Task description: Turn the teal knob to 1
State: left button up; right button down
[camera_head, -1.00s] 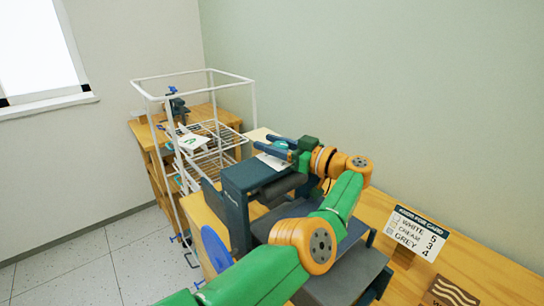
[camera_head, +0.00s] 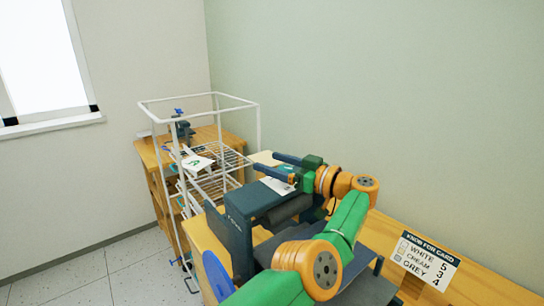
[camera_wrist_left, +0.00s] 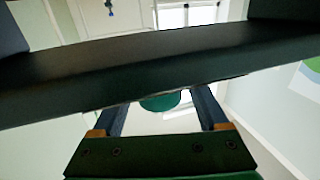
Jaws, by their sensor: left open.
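My left gripper (camera_head: 266,162) is open, its two dark blue fingers reaching left above the far side of a dark press (camera_head: 240,232). A white sheet lies on the press near the fingers. In the left wrist view a rounded teal-green piece (camera_wrist_left: 160,102), perhaps the teal knob, shows between the open fingers (camera_wrist_left: 160,108). A wide dark bar hides its upper part. I cannot tell whether the fingers touch it. No number or pointer on the knob is readable. My right gripper is not in view.
The press stands on a wooden table (camera_head: 488,284). A sign (camera_head: 427,258) there reads "KNOB FOR CARD: WHITE 5, CREAM 3, GREY 4". A white wire rack (camera_head: 257,128) stands left, beside another wooden bench (camera_head: 148,160). A blue disc (camera_head: 216,277) is at the press's front left.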

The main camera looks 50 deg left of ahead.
pick_arm(q)
jog(key=s+d+r+b, duration=0.1)
jog(key=r, duration=0.1)
jog(key=s+r+b, duration=0.1)
jog(key=r, duration=0.1)
jog(key=s+d+r+b, duration=0.1)
jog(key=b, duration=0.1)
jog(key=shift+d+r, duration=0.3)
jog(key=shift+r, duration=0.1)
jog(key=s+d+r+b, duration=0.4)
jog(key=s+d+r, duration=0.2)
jog(key=s+d, duration=0.1)
jog(key=shift+s+b, duration=0.15)
jog(key=shift+b, duration=0.2)
